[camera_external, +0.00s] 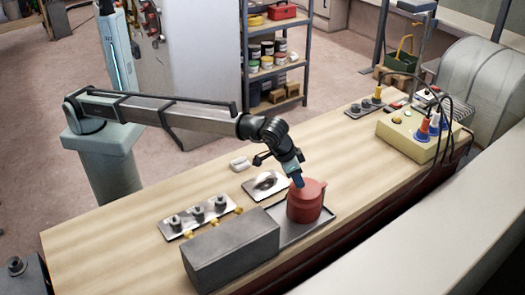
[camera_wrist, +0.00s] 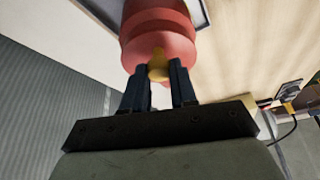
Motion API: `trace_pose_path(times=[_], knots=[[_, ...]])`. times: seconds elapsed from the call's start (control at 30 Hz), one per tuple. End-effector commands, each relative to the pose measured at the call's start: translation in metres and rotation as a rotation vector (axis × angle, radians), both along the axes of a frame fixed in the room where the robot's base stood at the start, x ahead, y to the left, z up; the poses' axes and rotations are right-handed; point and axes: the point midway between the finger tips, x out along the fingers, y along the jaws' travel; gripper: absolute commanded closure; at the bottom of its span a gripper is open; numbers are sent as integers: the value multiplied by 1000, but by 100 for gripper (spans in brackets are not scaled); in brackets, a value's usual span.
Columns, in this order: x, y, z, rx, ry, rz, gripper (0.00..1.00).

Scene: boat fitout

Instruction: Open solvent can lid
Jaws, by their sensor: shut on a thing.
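The solvent can (camera_external: 305,208) is a red round can standing on a dark grey tray (camera_external: 330,217) near the front edge of the wooden bench. In the wrist view the red can (camera_wrist: 158,30) fills the top middle. A small yellow piece (camera_wrist: 158,65) on the can sits between my fingers. My gripper (camera_external: 297,182) is at the top of the can in the external view. In the wrist view my gripper (camera_wrist: 160,75) has its two dark fingers closed around the yellow piece. The lid looks seated on the can, and its far side is hidden.
A grey box (camera_external: 230,250) stands directly left of the can. A plate with several dark knobs (camera_external: 200,213) and a metal plate with a dark patch (camera_external: 266,185) lie behind. A cream box with plugs (camera_external: 425,132) stands far right. Bench between is mostly clear.

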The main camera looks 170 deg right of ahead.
Motion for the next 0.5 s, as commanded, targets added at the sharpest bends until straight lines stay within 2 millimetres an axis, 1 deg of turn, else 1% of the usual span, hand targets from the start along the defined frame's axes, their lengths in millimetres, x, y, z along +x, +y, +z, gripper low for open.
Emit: trace_pose_path(times=[0.27, 0.5], knots=[[-1, -1, 0, 0, 0, -8, 100], [-9, -5, 0, -1, -1, -87, 100]])
